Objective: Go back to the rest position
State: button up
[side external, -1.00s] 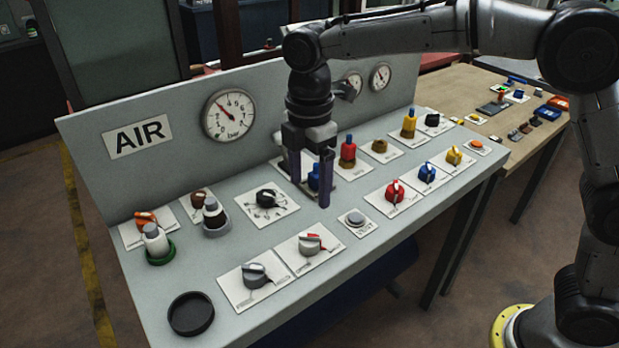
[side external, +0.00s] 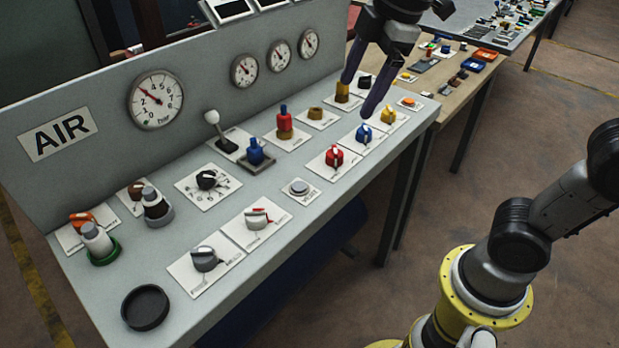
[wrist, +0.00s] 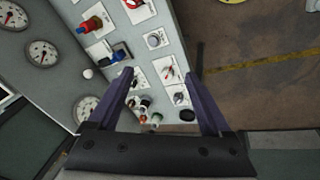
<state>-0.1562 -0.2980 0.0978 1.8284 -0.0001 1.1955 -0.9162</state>
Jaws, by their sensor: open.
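My gripper (side external: 364,88) is at the top of the side external view, above the right end of the grey control panel (side external: 300,232). Its two dark purple fingers are spread apart with nothing between them. In the wrist view my gripper (wrist: 167,95) is also open and empty, with the panel below and to the left between and beyond the fingers. The fingers look clear of the knobs, though the side external view overlaps them with the yellow knob area.
The panel carries a red knob (side external: 334,157), a blue knob (side external: 364,134), a white-tipped lever (side external: 212,118), a black round dish (side external: 145,307) and several gauges. A wooden table (side external: 440,85) with small parts stands behind. Open floor (side external: 540,110) lies to the right.

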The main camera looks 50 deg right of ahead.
jog(key=s+d+f+m+t, duration=0.1)
jog(key=s+d+f+m, duration=0.1)
jog(key=s+f+m, duration=0.2)
jog(key=s+d+f+m+t, duration=0.1)
jog(key=s+d+f+m, duration=0.1)
jog(key=s+f+m, duration=0.3)
jog(key=s+m, duration=0.3)
jog(key=s, duration=0.1)
jog(key=shift+d+f+h, duration=0.2)
jog(key=shift+d+h, duration=0.1)
